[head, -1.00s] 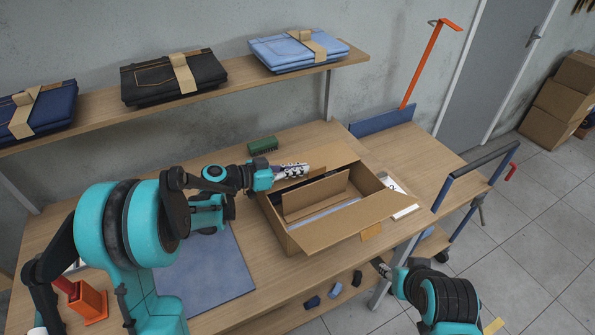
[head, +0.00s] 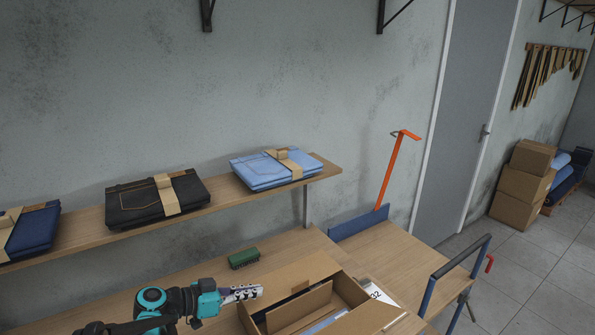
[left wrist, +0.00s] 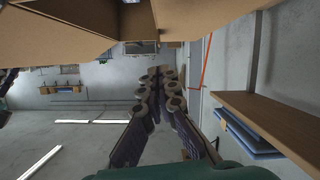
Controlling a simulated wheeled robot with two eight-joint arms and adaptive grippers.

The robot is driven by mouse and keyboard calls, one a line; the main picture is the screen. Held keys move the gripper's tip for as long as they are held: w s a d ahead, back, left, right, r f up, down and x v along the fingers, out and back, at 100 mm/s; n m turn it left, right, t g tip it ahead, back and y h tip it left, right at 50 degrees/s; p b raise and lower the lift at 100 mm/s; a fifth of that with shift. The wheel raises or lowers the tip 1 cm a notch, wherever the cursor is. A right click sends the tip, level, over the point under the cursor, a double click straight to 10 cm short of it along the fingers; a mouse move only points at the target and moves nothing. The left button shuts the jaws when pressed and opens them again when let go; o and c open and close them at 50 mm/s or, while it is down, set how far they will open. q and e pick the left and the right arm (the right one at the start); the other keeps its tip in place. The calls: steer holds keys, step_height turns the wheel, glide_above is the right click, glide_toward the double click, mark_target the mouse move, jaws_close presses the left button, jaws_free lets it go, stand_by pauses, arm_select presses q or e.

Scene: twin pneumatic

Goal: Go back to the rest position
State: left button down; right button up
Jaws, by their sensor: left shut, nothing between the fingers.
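My left gripper (head: 246,293) is shut and empty in the head view, beside the left edge of the open cardboard box. In the left wrist view its two fingers (left wrist: 160,92) lie close together with nothing between them. My right gripper is outside the head view.
The open cardboard box (head: 375,317) stands on the wooden workbench (head: 398,253), with a green brush (head: 244,258) behind it. A shelf (head: 228,197) above carries folded blue jeans (head: 262,172) and black jeans (head: 135,202).

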arm_select(q)
steer(key=s+d+n+g+y, duration=0.2)
steer(key=s+n+y, duration=0.35)
steer(key=s, duration=0.55)
steer(key=s+a+f+n+t+y, duration=0.1)
steer(key=s+a+y, duration=0.4)
steer(key=s, duration=0.5)
steer(key=f+n+y, duration=0.1)
steer(key=n, duration=0.1)
steer(key=shift+s+a+f+n, duration=0.2)
steer(key=shift+s+a+n, duration=0.15)
steer(key=shift+s+a, duration=0.05)
steer(key=c, duration=2.3)
jaws_free()
steer(key=shift+y, duration=0.25)
